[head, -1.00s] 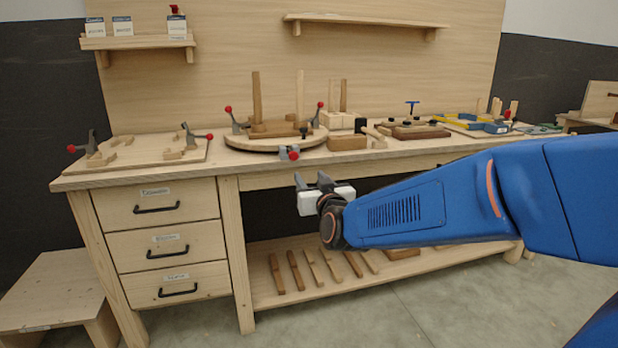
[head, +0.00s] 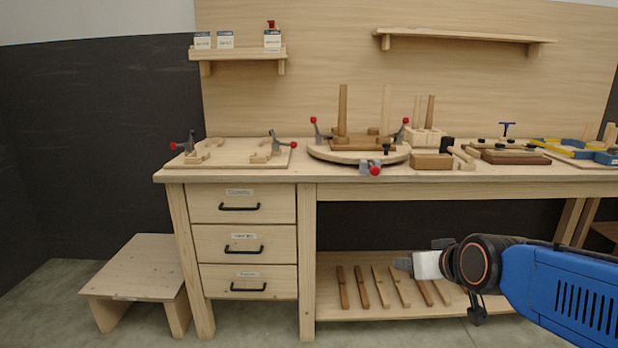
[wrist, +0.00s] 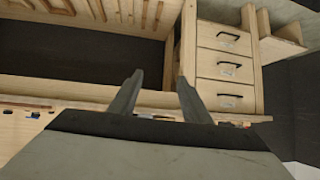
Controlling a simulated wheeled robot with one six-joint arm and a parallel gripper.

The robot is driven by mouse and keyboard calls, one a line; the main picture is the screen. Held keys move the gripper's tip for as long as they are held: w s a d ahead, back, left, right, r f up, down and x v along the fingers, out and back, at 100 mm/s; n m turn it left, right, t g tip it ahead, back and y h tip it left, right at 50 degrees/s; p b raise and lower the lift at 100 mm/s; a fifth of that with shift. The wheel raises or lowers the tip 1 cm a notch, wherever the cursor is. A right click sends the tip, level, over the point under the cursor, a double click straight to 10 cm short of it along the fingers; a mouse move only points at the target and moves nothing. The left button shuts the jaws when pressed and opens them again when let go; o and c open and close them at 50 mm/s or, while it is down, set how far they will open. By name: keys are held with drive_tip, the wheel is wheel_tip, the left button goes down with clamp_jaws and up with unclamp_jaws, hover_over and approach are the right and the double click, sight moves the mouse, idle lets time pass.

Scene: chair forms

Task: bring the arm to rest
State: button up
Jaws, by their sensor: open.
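My gripper (head: 420,256) is at the lower right in the head view, in front of the workbench (head: 230,174) and below the level of its top. In the wrist view the two fingers of my gripper (wrist: 158,82) stand apart with nothing between them. The wrist picture is turned over, with the bench's drawers (wrist: 225,65) at the right and the lower shelf at the top. My blue arm reaches in from the right edge of the head view. No touch between my gripper and the bench shows.
The lower shelf (head: 335,313) holds several wooden sticks (head: 361,288) behind my gripper. On the bench top stand a round board (head: 325,154) with red-tipped clamps and a flat board (head: 210,160) with clamps. A low wooden step (head: 135,268) is at the left. Floor shows in front.

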drive_tip(key=s+d+f+g, duration=0.2)
drive_tip(key=s+f+g, duration=0.1)
drive_tip(key=s, duration=0.6)
drive_tip(key=s+d+f+m+g+h, duration=0.1)
drive_tip(key=s+d+f+g, duration=0.1)
drive_tip(key=s, duration=0.8)
drive_tip(key=shift+s+d+f+g+h, duration=0.15)
drive_tip(key=shift+d+f+g+h, duration=0.15)
drive_tip(key=shift+d+f+g, duration=0.25)
drive_tip(key=shift+a, duration=0.1)
